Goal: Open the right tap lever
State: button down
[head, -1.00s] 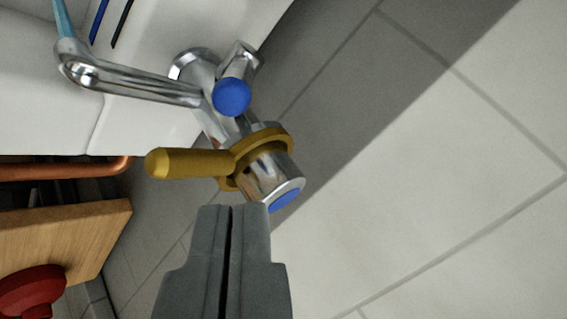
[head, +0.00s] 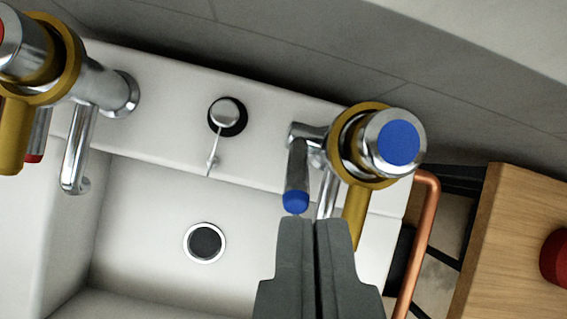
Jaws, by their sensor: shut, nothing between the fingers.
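The right tap (head: 345,133) is chrome with a blue cap facing me, in the upper right of the head view. A yellow-brass collar rings it, and its brass lever (head: 355,212) points down in the picture. A short chrome handle with a blue end (head: 296,201) hangs left of it. My gripper (head: 315,222) is shut and empty. Its tips show just below the blue end and left of the brass lever. The gripper hides the lever's lower end, and I cannot tell whether they touch.
The left tap (head: 100,83), with red marks and a brass lever (head: 14,135), stands at the far left. The white basin (head: 130,215) has a drain (head: 205,243) and a plug knob (head: 226,114). A copper pipe (head: 425,240) and wooden board (head: 515,235) lie right.

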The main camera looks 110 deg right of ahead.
jog(key=m, duration=0.1)
send_over(296, 188)
jog(key=w, duration=0.3)
notch_tip(296, 188, down, 9)
jog(key=shift+s+a+f, duration=0.1)
jog(key=shift+s+f, duration=0.5)
jog(key=shift+s, duration=0.2)
jog(key=shift+s+f, duration=0.55)
jog(key=shift+s+a+f, duration=0.1)
jog(key=shift+s+f, duration=0.35)
jog(key=shift+s, duration=0.15)
jog(key=shift+r, duration=0.1)
